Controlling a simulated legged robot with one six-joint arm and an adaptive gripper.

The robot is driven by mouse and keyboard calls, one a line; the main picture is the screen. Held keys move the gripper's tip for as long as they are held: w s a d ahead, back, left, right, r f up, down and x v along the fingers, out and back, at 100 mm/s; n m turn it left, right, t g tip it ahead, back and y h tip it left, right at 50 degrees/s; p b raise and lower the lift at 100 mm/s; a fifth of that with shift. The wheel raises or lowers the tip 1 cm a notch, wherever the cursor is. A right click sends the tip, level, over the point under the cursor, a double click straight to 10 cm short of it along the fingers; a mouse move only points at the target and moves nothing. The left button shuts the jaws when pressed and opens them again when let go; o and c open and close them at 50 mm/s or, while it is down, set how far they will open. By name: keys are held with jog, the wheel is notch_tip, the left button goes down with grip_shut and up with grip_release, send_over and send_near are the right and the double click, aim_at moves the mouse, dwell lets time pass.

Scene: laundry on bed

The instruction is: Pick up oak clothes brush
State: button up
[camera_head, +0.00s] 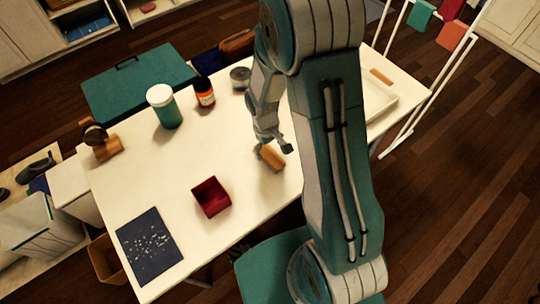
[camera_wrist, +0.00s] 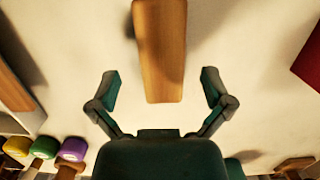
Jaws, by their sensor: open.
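The oak clothes brush (camera_head: 272,158) appears as a light brown wooden block lying on the white table, under my gripper (camera_head: 275,148). In the wrist view the brush (camera_wrist: 159,45) runs lengthwise from the top edge to between the two dark green fingers of my gripper (camera_wrist: 160,78). The fingers are spread, with a gap on each side of the wood, and neither touches it. The brush's far end is cut off by the frame. Its bristles do not show. My arm hides part of the table to the right.
A red open box (camera_head: 211,197) stands left of the brush; its edge shows in the wrist view (camera_wrist: 309,60). A dark speckled mat (camera_head: 150,247), a green jar (camera_head: 165,108), an orange bottle (camera_head: 204,92) and a white tray (camera_head: 383,103) are also on the table. Bare tabletop surrounds the brush.

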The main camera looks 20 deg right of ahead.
notch_tip(320, 180, down, 2)
jog(key=shift+s+f, duration=0.15)
jog(key=shift+a+f, duration=0.1)
jog(key=shift+f, duration=0.1)
jog(key=c, duration=1.2)
jog(key=shift+c, duration=0.2)
